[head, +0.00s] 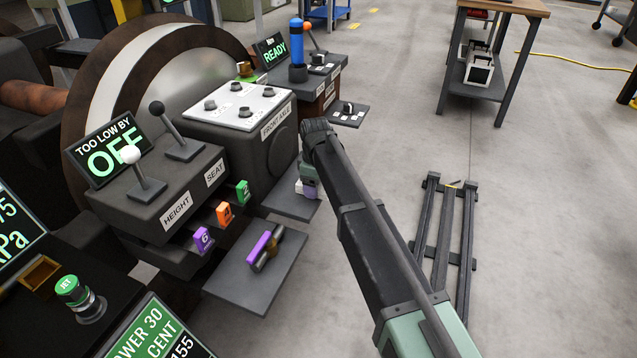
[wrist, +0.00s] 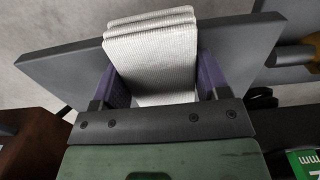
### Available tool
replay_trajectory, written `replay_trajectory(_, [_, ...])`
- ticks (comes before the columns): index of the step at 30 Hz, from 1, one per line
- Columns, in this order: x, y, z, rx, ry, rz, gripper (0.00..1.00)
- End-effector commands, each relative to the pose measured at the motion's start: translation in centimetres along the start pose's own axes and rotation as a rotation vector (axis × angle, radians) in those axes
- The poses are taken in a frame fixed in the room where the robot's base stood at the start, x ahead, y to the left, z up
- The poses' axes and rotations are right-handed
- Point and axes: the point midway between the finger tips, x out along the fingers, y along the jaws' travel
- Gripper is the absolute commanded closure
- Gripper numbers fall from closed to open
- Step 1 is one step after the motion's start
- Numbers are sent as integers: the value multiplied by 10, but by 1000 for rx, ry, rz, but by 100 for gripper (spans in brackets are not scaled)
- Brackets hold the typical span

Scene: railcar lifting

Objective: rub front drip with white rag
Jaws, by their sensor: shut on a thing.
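The white rag (wrist: 152,45) is a folded, ribbed cloth in the wrist view. It sits between the two purple fingers of my gripper (wrist: 157,82), which is shut on it. In the wrist view the rag lies over a dark grey shelf (wrist: 65,68); I cannot tell whether it touches the shelf. In the head view my gripper (head: 307,188) is small and partly hidden by my arm, just above the grey shelf (head: 284,206) below the box labelled FRONT AXLE (head: 278,120). I cannot make out the front drip in either view.
Left of my gripper, a lower shelf (head: 240,285) bears a purple-handled tool (head: 262,250). Coloured tags (head: 224,212) and a lever console (head: 165,190) stand beside it. A small shelf (head: 350,115) lies behind my arm. Dark floor rails (head: 445,240) are at right, with open floor around them.

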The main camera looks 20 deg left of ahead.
Motion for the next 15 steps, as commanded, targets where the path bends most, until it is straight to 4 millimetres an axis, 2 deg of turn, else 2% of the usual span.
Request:
replay_trajectory(7, [-2,1,-29,-2,1,0,50])
replay_trajectory(15, [-1,1,-35,-1,1,0,50])
